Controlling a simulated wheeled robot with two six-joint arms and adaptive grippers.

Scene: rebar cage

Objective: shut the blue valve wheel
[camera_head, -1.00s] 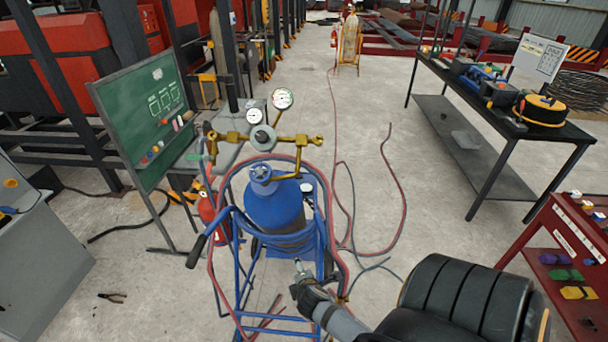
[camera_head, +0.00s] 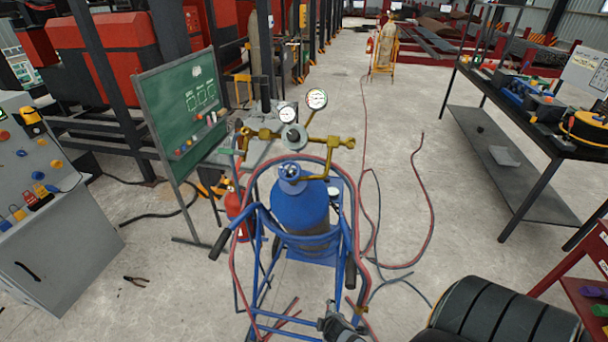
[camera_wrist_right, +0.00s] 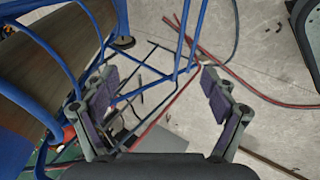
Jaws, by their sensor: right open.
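The blue valve wheel (camera_head: 290,171) sits on top of the blue gas cylinder (camera_head: 299,209), below the brass regulator (camera_head: 291,137) with its two round gauges. The cylinder stands upright in a blue hand cart (camera_head: 346,247). My right gripper (camera_head: 338,318) is at the bottom of the head view, lower in the picture than the wheel and well apart from it. In the right wrist view my right gripper (camera_wrist_right: 162,88) is open and empty, with cart tubes and hoses behind it. The wheel does not show in the wrist view. My left gripper is out of view.
Red and blue hoses (camera_head: 431,222) loop over the cart and lie on the floor. A green board (camera_head: 181,105) and a red extinguisher (camera_head: 238,208) stand left of the cart. A grey cabinet (camera_head: 62,250) is far left. A black workbench (camera_head: 530,110) is at right.

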